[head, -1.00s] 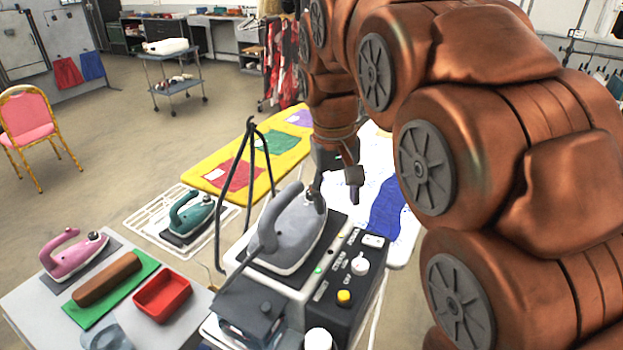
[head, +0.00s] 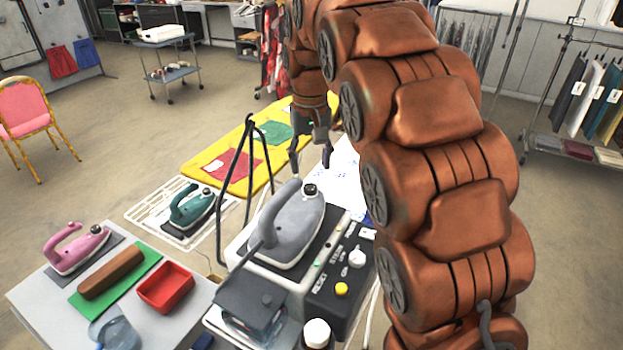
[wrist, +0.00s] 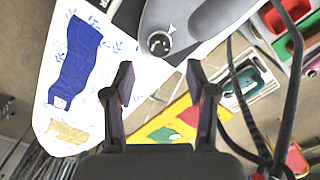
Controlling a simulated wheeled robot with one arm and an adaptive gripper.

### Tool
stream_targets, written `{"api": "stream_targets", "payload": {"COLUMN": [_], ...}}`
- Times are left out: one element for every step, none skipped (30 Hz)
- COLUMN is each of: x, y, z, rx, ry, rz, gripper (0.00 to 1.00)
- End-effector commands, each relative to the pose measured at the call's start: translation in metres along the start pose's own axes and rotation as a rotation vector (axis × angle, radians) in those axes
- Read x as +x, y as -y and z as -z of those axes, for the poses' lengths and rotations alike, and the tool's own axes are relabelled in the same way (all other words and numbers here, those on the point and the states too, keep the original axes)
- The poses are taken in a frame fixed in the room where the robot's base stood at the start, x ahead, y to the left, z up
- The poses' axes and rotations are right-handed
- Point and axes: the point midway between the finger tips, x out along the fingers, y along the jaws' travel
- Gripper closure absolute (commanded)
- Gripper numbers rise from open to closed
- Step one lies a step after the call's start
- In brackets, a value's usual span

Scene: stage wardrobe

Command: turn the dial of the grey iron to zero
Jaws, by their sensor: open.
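The grey iron (head: 287,232) rests on the steam station (head: 262,277), its handle towards the lower left. Its dial (head: 310,190) is a small dark round knob near the far end of the iron. In the wrist view the dial (wrist: 160,43) has a light mark on its face, and a white pointer sits beside it on the grey body; the figures are too small to read. My gripper (head: 310,161) is open and empty, pointing down, beyond and above the dial. In the wrist view the dial lies just past the gap between the fingertips (wrist: 160,68), apart from them.
A black stand with a cable (head: 248,170) rises left of the iron. The station's panel (head: 345,283) has a white knob and a yellow button. A teal iron (head: 190,206), pink iron (head: 80,248) and red tray (head: 165,287) are left. A yellow board (head: 232,160) lies behind.

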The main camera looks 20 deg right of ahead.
Motion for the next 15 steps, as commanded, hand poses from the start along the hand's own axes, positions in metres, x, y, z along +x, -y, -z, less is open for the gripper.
{"api": "stream_targets", "payload": {"x": [0.003, 0.006, 0.009, 0.013, 0.016, 0.021, 0.024, 0.027, 0.030, 0.033, 0.036, 0.040, 0.043, 0.046, 0.049], "y": [0.000, 0.000, 0.000, 0.000, 0.000, 0.000, 0.000, 0.000, 0.000, -0.001, 0.000, 0.000, -0.001, -0.001, -0.001], "z": [-0.001, -0.001, -0.001, -0.001, -0.001, -0.001, -0.001, -0.001, -0.001, -0.001, -0.001, 0.000, 0.000, -0.001, -0.001], "rx": [0.000, 0.000, 0.000, 0.000, 0.000, 0.000, 0.000, 0.000, 0.000, 0.000, 0.000, 0.000, 0.000, 0.000, 0.000], "ry": [0.000, 0.000, 0.001, 0.002, 0.003, 0.002, 0.002, 0.002, 0.002, 0.001, 0.001, 0.000, 0.001, 0.002, 0.003], "rz": [0.000, 0.000, 0.000, 0.000, 0.000, 0.000, 0.000, 0.000, -0.001, -0.001, -0.001, 0.000, -0.001, -0.001, -0.001], "gripper": [0.43, 0.43, 0.43, 0.43, 0.43, 0.43, 0.43, 0.43, 0.43, 0.43, 0.43, 0.43, 0.43, 0.43, 0.43]}}
